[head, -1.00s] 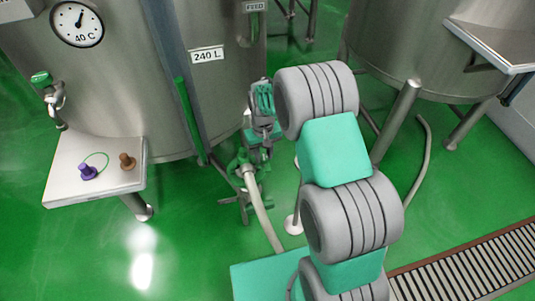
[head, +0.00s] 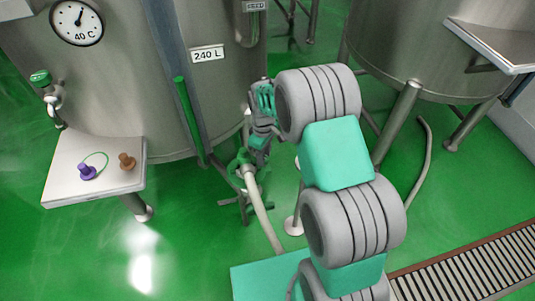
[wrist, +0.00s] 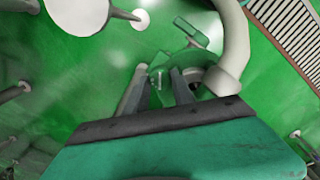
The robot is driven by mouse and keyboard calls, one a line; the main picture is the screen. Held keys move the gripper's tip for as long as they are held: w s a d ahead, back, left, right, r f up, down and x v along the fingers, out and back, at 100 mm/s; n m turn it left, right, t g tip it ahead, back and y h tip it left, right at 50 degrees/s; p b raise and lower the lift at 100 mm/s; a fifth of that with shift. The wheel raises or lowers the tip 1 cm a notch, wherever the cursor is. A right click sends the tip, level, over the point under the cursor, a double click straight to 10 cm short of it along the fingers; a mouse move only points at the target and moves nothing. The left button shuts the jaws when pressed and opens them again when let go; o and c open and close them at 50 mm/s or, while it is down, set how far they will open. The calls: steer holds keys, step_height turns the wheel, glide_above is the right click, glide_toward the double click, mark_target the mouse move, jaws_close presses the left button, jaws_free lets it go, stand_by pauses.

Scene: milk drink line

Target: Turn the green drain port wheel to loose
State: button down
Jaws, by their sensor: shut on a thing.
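The green drain port wheel (wrist: 157,76) shows in the wrist view between the two grey fingers of my gripper (wrist: 160,80). My gripper is shut on it, and the fingers and palm hide much of it. In the head view, the green drain port fitting (head: 241,160) is low in front of the tank, with a pale hose running down from it. My gripper (head: 256,153) reaches down to it there, and the exact contact is too small to tell.
The 240 L tank (head: 150,90) stands close behind the gripper. A white side table (head: 65,178) carries a purple and a brown fitting at left. A second tank (head: 410,60) stands at right. A floor drain grate (head: 470,268) lies at lower right. Green floor is open at lower left.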

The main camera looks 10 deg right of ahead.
steer(key=shift+s+f, duration=0.2)
steer(key=shift+s, duration=0.05)
steer(key=c, duration=1.5)
jaws_free()
steer(key=o, duration=0.4)
steer(key=shift+w+r, duration=0.1)
steer(key=shift+w, duration=0.05)
steer(key=shift+o, duration=0.2)
step_height(320, 180, up, 8)
steer(key=shift+f, duration=0.1)
steer(key=s+r+m+t+p, duration=0.1)
steer(key=s+r+m+p, duration=0.3)
steer(key=r, duration=0.7)
steer(key=s+r+m+t+p, duration=0.1)
steer(key=s+r+m, duration=0.1)
steer(key=s+r, duration=0.3)
steer(key=s+d+r+m+t+p, duration=0.1)
steer(key=s+r+m+p, duration=0.1)
steer(key=s, duration=0.9)
step_height(320, 180, up, 3)
steer(key=shift+f+m, duration=0.1)
steer(key=shift+m, duration=0.4)
